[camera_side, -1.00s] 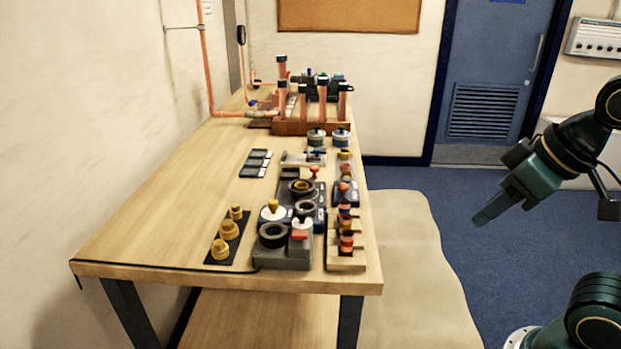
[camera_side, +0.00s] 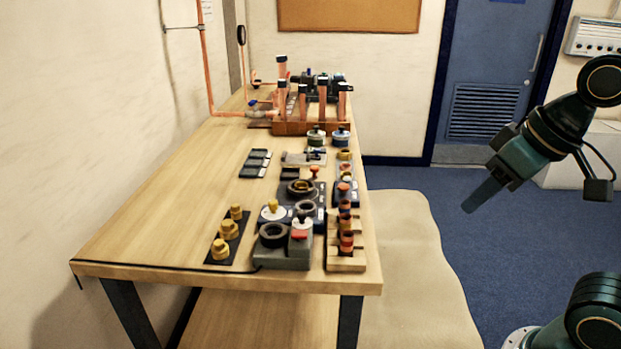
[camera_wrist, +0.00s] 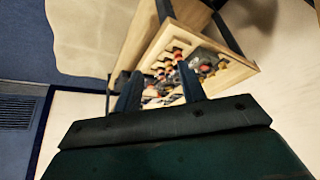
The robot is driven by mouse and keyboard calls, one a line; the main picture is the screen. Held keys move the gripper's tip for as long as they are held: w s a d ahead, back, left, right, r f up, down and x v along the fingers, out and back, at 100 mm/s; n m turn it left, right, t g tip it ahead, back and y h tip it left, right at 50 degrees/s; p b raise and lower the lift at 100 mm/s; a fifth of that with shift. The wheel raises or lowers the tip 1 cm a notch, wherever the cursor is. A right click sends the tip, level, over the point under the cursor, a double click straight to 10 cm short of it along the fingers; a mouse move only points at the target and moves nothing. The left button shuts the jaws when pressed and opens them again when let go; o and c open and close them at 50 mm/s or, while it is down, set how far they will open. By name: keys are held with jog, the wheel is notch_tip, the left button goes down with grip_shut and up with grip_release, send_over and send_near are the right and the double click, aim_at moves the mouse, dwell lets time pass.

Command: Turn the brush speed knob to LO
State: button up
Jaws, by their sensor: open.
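A grey machine block (camera_side: 283,261) sits at the near end of the bench. It carries black round rings (camera_side: 273,234), a red part (camera_side: 299,235) and a white disc with a yellow knob (camera_side: 273,206). Labels are too small to read, so I cannot tell which part is the brush speed knob or where it points. My gripper (camera_side: 466,207) is open and empty, in the air to the right of the bench, well apart from everything on it. In the wrist view its two fingers (camera_wrist: 160,92) point toward the bench, partly hiding the cluster of parts there.
The wooden bench (camera_side: 170,205) has a copper pipe manifold (camera_side: 310,128) at its far end. A wooden rack with orange-banded parts (camera_side: 346,265) lines the right edge. Brass fittings (camera_side: 228,230) lie on a black mat. The air between gripper and bench is clear.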

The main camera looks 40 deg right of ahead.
jog(key=w+a+r+m+g, duration=0.1)
jog(key=w+r+m+g, duration=0.2)
jog(key=w, duration=0.5)
jog(key=m+g, duration=0.2)
jog(key=m, duration=0.6)
send_over(302, 212)
notch_tip(302, 212, down, 4)
jog(key=shift+f, duration=0.15)
jog(key=shift+f, duration=0.15)
notch_tip(302, 212, down, 14)
jog(key=shift+r, duration=0.2)
grip_shut()
